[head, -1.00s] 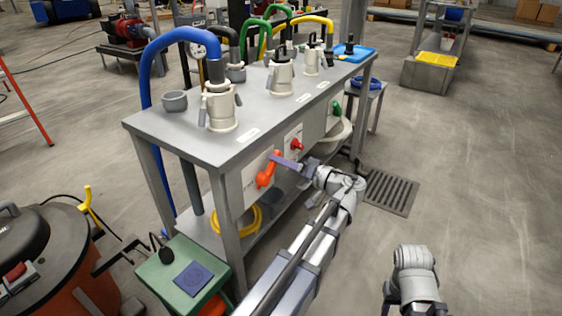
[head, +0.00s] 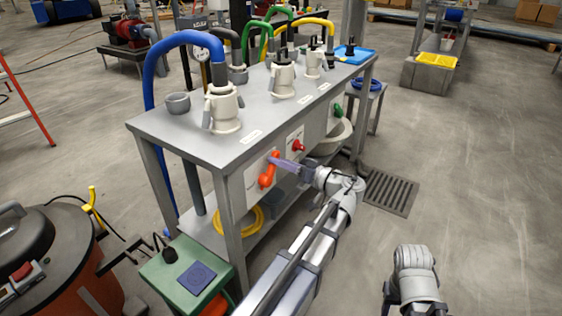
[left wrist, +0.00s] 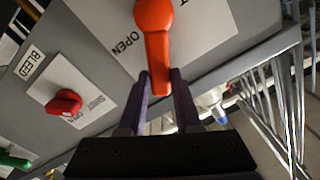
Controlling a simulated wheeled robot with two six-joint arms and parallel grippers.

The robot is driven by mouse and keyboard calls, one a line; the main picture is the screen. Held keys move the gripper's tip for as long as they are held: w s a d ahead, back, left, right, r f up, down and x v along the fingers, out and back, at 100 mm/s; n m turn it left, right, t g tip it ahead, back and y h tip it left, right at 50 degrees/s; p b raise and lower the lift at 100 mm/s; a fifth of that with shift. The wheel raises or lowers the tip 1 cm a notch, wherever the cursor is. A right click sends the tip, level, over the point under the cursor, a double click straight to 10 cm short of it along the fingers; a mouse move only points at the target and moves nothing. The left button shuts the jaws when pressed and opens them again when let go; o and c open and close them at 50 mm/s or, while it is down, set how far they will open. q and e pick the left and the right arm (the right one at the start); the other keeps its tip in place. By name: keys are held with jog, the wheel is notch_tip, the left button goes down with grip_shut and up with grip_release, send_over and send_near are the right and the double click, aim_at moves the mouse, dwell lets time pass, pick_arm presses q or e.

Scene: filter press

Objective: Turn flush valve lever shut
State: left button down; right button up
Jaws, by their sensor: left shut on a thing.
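The orange lever (head: 266,174) sits on the front panel of the grey bench. In the left wrist view the lever (left wrist: 157,55) hangs from its round hub, with its handle end between my two purple fingers. My left gripper (head: 272,160) is shut on this handle. My right gripper is not in view; only part of my right arm shows at the lower right.
A red knob (left wrist: 65,102) by a BLEED label (left wrist: 31,63) sits beside the lever, with a green handle (left wrist: 14,160) beyond. A green box (head: 185,280) stands at the bench's near left. Floor to the right is clear around a drain grate (head: 390,190).

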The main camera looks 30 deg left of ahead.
pick_arm(q)
jog(key=shift+s+r+n, duration=0.3)
jog(key=shift+s+n, duration=0.35)
jog(key=shift+n, duration=0.35)
jog(key=n, duration=0.1)
jog(key=s+n, duration=0.1)
jog(key=shift+s+r+n+p, duration=0.1)
jog(key=shift+s+n+p, duration=0.2)
jog(key=shift+n, duration=0.1)
jog(key=s+n, duration=0.2)
jog(key=n, duration=0.1)
jog(key=shift+s+a+n, duration=0.1)
jog(key=shift+a+n, duration=0.05)
jog(key=shift+n, duration=0.15)
jog(key=s+n, duration=0.1)
jog(key=f+n+b, duration=0.1)
jog(key=n, duration=0.1)
jog(key=shift+s, duration=0.4)
jog(key=shift+s+a+f+n+b, duration=0.1)
jog(key=shift+s+f+n+b, duration=0.2)
jog(key=shift+n, duration=0.6)
jog(key=shift+s+a+f+n+b, duration=0.15)
jog(key=shift+s+n, duration=0.25)
jog(key=shift+n, duration=0.5)
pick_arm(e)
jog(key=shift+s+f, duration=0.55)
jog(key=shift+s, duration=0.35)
pick_arm(q)
jog(key=shift+s+d+f, duration=0.1)
